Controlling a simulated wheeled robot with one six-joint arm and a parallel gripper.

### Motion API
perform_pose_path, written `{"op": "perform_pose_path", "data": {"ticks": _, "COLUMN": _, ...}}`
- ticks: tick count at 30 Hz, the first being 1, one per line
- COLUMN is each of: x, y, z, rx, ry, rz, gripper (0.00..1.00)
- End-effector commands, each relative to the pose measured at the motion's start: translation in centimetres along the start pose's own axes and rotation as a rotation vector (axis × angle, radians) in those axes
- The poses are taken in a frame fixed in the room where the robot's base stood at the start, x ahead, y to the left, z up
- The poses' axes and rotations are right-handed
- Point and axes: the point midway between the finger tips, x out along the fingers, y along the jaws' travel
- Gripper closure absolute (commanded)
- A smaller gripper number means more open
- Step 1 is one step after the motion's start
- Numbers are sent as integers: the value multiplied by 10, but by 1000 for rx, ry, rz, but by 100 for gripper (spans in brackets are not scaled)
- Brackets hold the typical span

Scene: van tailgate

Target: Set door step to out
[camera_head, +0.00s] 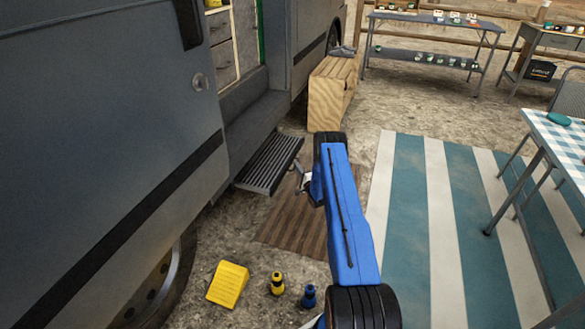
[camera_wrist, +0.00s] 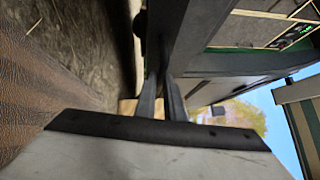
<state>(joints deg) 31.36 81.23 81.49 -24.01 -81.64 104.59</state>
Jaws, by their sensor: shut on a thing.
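The door step (camera_head: 270,164) is a dark ribbed tread that sticks out from the van below its open doorway. My gripper (camera_head: 301,175) is at the step's outer edge, on its right side, partly hidden by my blue arm. In the wrist view, the two dark fingers of my gripper (camera_wrist: 161,85) are close together on a dark bar (camera_wrist: 172,45), which appears to be the step's outer edge. My gripper is shut on it. The exact contact is hard to see.
A wooden crate (camera_head: 330,92) stands beside the doorway, beyond the step. A brown mat (camera_head: 285,225) lies under my gripper. A yellow wheel chock (camera_head: 228,284) and two small bottle-like items (camera_head: 277,284) are nearer. A striped rug (camera_head: 405,200) and checked table (camera_head: 562,140) are right.

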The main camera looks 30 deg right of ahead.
Motion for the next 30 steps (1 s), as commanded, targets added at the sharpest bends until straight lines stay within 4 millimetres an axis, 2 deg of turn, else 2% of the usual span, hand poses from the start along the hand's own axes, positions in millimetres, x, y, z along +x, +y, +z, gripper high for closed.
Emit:
{"op": "perform_pose_path", "data": {"ticks": 9, "x": -5, "y": 2, "z": -4, "rx": 2, "ry": 6, "rz": 2, "gripper": 100}}
{"op": "perform_pose_path", "data": {"ticks": 10, "x": -5, "y": 2, "z": -4, "rx": 2, "ry": 6, "rz": 2, "gripper": 88}}
{"op": "perform_pose_path", "data": {"ticks": 12, "x": -4, "y": 2, "z": -4, "rx": 2, "ry": 6, "rz": 2, "gripper": 72}}
{"op": "perform_pose_path", "data": {"ticks": 23, "x": -5, "y": 1, "z": -3, "rx": 1, "ry": 3, "rz": 2, "gripper": 72}}
{"op": "perform_pose_path", "data": {"ticks": 26, "x": -13, "y": 1, "z": -3, "rx": 1, "ry": 4, "rz": 2, "gripper": 72}}
{"op": "perform_pose_path", "data": {"ticks": 30, "x": -36, "y": 1, "z": -4, "rx": 2, "ry": 5, "rz": 3, "gripper": 72}}
